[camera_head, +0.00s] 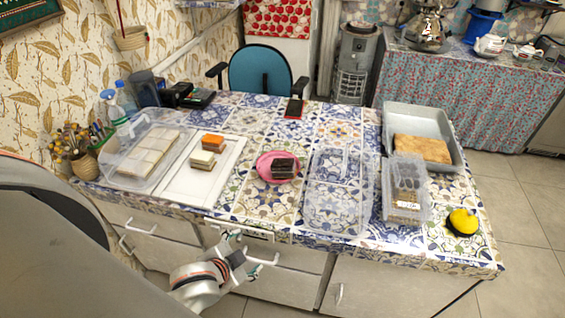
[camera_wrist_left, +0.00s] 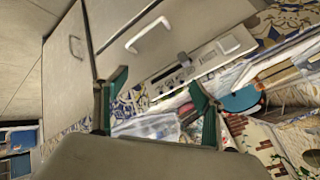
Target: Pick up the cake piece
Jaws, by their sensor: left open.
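A dark brown cake piece (camera_head: 284,168) lies on a pink plate (camera_head: 263,162) in the middle of the tiled table. An orange-topped cake piece (camera_head: 213,142) and a pale cake piece (camera_head: 202,159) sit on a white board (camera_head: 222,178) to its left. My left gripper (camera_head: 245,257) is in front of the table, below its top and by the drawers, away from the cakes. In the left wrist view its green fingers (camera_wrist_left: 159,80) are spread with nothing between them. No cake piece is clearly seen there. My right gripper is not in view.
A clear container (camera_head: 150,150) stands at the left of the table. Clear containers (camera_head: 340,192) (camera_head: 404,190) stand right of the plate. A grey tray (camera_head: 450,137) holds a brown slab (camera_head: 422,149). A yellow sponge (camera_head: 462,222) lies near the right corner. Drawer handles (camera_head: 140,226) stick out in front.

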